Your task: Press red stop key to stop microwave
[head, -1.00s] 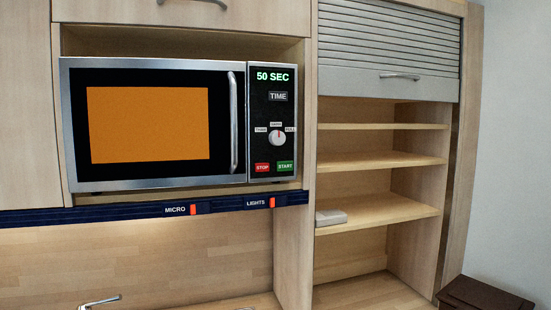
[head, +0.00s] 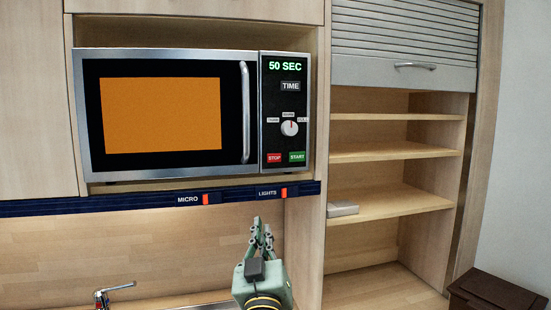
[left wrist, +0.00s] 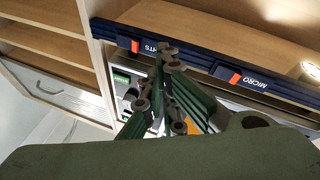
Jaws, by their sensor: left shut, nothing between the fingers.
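The microwave (head: 170,171) sits in a wooden niche, its window lit orange and its display (head: 286,66) reading 50 SEC. The red stop key (head: 274,158) is at the lower left of its control panel, beside the green start key (head: 297,157). My left gripper (head: 261,222) points up, below the microwave and the dark blue strip, apart from the stop key. Its fingers are together with nothing between them. In the left wrist view the gripper (left wrist: 160,60) partly covers the control panel, and the green start key (left wrist: 122,78) shows beside it. My right gripper is not in view.
The dark blue strip (head: 120,203) under the microwave carries red MICRO (head: 205,198) and LIGHTS (head: 284,193) switches. Open shelves (head: 385,151) stand at right under a roller shutter (head: 405,30). A tap (head: 102,298) is at the lower left.

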